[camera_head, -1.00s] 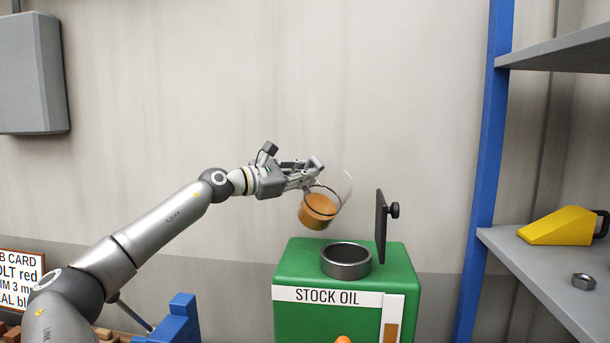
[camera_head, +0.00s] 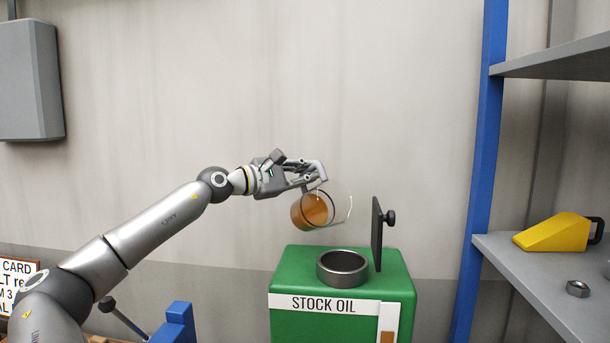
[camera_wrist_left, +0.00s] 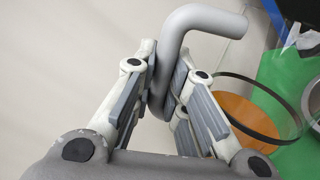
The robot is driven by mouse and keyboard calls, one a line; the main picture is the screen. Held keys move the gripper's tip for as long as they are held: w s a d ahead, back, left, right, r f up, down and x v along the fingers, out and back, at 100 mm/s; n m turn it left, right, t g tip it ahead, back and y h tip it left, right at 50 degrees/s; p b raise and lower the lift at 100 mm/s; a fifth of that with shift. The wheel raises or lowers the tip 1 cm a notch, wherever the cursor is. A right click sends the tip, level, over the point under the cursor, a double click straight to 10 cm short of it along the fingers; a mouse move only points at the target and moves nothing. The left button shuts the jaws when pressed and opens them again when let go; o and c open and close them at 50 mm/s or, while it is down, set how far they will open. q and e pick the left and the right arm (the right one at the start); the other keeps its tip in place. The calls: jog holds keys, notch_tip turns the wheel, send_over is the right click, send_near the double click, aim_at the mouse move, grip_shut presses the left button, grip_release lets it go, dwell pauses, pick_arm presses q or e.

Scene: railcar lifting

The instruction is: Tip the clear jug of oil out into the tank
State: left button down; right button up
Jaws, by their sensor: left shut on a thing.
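The clear jug (camera_head: 312,211) with amber oil hangs tilted in the air above and to the left of the tank's opening, its mouth turned to the right. My left gripper (camera_head: 318,182) is shut on the jug's grey handle, which shows between the fingers in the left wrist view (camera_wrist_left: 172,75). The green tank (camera_head: 300,262) is labelled STOCK OIL and has a dark round filler neck (camera_head: 342,268) on top. Its black lid (camera_head: 377,235) stands open at the right of the neck. I see no oil stream. My right gripper is not in view.
A blue-posted shelf (camera_head: 545,265) at the right holds a yellow wedge-shaped thing (camera_head: 550,231) and a nut (camera_head: 577,289). A grey box (camera_head: 30,80) is on the wall at upper left. A printed card (camera_head: 18,285) and a blue part (camera_head: 176,325) are at lower left.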

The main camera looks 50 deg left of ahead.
aim_at(325, 175)
pick_arm(q)
jog(key=shift+s+d+r+m+b, duration=0.15)
jog(key=shift+d+m+b, duration=0.4)
jog(key=shift+d+m, duration=0.75)
jog(key=shift+s+d+f+m+b, duration=0.15)
jog(key=shift+d+m+b, duration=0.15)
jog(key=shift+d+m, duration=0.35)
jog(key=shift+s+d+f+m+b, duration=0.1)
jog(key=shift+d+m+b, duration=0.15)
jog(key=shift+d+m, duration=0.35)
jog(key=shift+s+d+r+m+p, duration=0.1)
jog(key=shift+d+r+m+p, duration=0.4)
jog(key=shift+d+m, duration=0.3)
jog(key=shift+d+r+m, duration=0.25)
jog(key=shift+d+m, duration=0.1)
jog(key=shift+d, duration=0.2)
jog(key=shift+s+d+r+m, duration=0.1)
jog(key=shift+d+m, duration=0.3)
jog(key=shift+d, duration=0.05)
jog(key=shift+d, duration=0.15)
jog(key=shift+s, duration=0.15)
dwell(0.3)
jog(key=shift+b, duration=0.3)
